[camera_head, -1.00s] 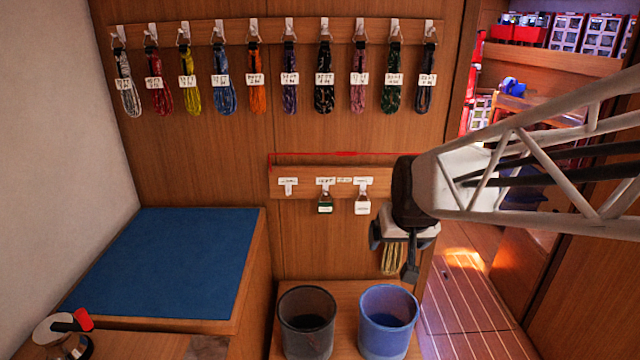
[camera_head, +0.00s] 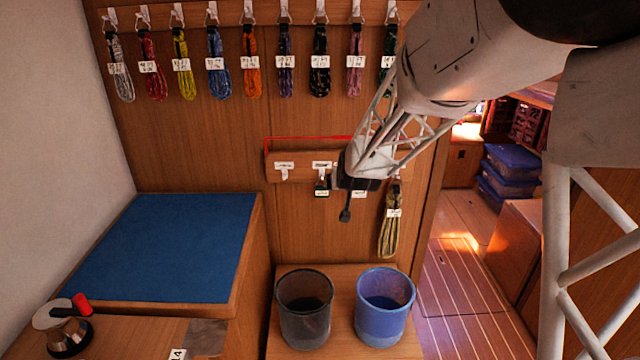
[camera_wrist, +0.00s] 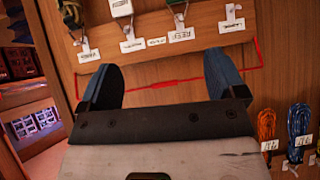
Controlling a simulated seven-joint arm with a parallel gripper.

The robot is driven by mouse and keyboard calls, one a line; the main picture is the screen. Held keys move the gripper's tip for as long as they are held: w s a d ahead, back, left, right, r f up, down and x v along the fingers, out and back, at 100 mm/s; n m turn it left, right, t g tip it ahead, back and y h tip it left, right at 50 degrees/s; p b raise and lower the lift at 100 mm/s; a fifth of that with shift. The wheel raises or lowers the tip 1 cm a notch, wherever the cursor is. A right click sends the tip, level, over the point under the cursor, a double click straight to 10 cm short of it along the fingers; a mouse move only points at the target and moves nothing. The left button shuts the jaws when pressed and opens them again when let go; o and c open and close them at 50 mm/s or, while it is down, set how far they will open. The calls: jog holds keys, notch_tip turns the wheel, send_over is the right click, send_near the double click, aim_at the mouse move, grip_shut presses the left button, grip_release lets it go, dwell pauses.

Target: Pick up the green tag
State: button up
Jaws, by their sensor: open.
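The green tag (camera_head: 321,193) hangs from a hook on the low wooden rack, second from the left in the head view, with its pale label showing and its upper part close to my gripper.
An olive coil (camera_head: 390,228) hangs right of my gripper. Several coloured coils hang on the upper rack (camera_head: 262,12). A black bin (camera_head: 305,325) and a blue bin (camera_head: 385,325) stand below. A blue-topped bench (camera_head: 165,245) is at left.

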jog(key=w+a+f+t, duration=0.2)
jog(key=w+a+f, duration=0.1)
jog(key=w+f, duration=0.55)
jog(key=t, duration=0.2)
send_near(322, 193)
jog(key=w, duration=0.3)
jog(key=shift+w+a+f+h, duration=0.15)
jog(key=shift+a+f+h, duration=0.1)
jog(key=shift+f+h, duration=0.1)
jog(key=shift+x, duration=1.25)
jog(key=shift+x, duration=2.65)
jog(key=shift+f, duration=0.15)
jog(key=shift+c, duration=0.4)
jog(key=c, duration=1)
